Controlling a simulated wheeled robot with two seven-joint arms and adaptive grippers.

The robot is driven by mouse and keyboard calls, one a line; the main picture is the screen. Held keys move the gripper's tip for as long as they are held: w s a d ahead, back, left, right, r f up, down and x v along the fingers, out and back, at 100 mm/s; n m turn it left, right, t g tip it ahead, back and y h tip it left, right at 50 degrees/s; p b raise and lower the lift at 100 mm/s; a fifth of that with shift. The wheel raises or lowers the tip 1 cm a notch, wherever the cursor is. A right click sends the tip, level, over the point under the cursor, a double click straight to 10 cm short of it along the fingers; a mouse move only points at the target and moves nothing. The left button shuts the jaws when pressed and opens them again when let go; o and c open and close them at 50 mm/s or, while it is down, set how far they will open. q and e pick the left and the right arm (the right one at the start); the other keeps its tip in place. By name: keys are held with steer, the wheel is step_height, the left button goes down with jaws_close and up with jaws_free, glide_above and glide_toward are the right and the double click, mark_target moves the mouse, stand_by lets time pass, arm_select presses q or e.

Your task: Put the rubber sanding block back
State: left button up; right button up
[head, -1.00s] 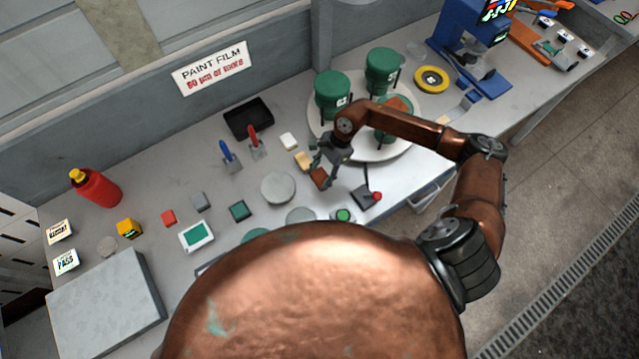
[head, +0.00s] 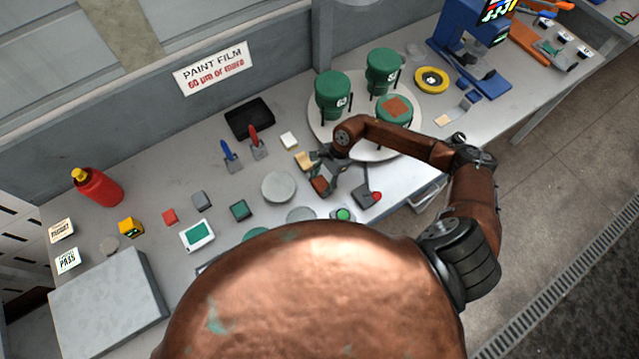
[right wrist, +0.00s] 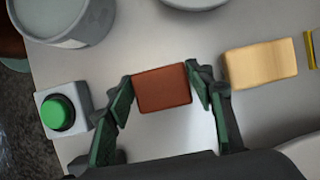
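A reddish-brown block, which I take to be the rubber sanding block (head: 321,185), is at my right gripper (head: 325,174), low over the front middle of the table. In the right wrist view this block (right wrist: 162,88) lies between the two green-padded fingertips of the gripper (right wrist: 161,82). The fingertips are very close to its two sides. I cannot tell whether they press on it, or whether it rests on the table. My left gripper is not in view.
A tan block (head: 303,161) lies beside the right gripper, and a white block (head: 289,141) behind it. A round white platform (head: 322,119) bears several green-topped items behind my arm.

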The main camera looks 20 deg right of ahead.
steer(key=o, duration=0.3)
steer(key=shift+r, duration=0.2)
steer(key=b+v, duration=0.2)
steer(key=v, duration=1)
